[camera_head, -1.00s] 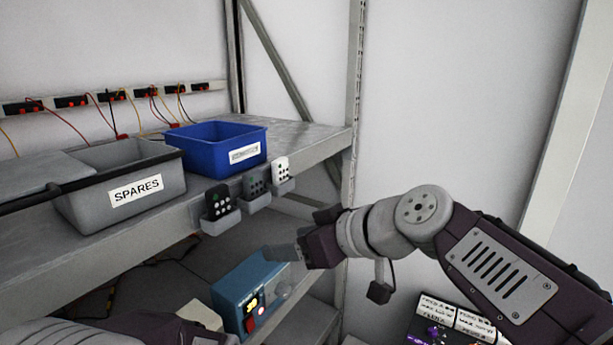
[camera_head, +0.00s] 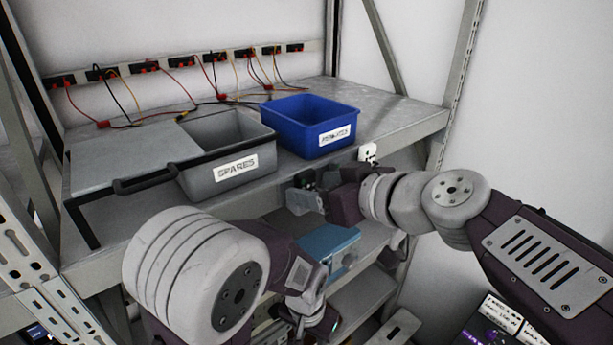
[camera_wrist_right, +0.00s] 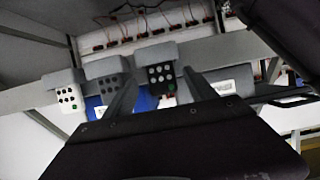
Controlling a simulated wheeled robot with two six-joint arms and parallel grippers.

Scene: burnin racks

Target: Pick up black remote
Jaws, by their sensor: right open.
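The black remote (camera_wrist_right: 161,79) with light round buttons sits in a grey holder on the shelf's front edge, in the right wrist view. A grey remote (camera_wrist_right: 112,86) and a white remote (camera_wrist_right: 68,99) sit in holders beside it. My right gripper (camera_wrist_right: 159,78) is open, its two fingers either side of the black remote in this view; I cannot tell whether they touch it. In the head view my right gripper (camera_head: 308,190) is at the shelf front and largely hides the black and grey remotes. My left gripper (camera_head: 313,318) is low in front, its jaws unclear.
A grey SPARES bin (camera_head: 226,186) and a blue bin (camera_head: 311,124) stand on the shelf (camera_head: 385,118) above the holders. A blue box (camera_head: 326,240) is on a lower level below my right gripper. Wires hang from the rear strip.

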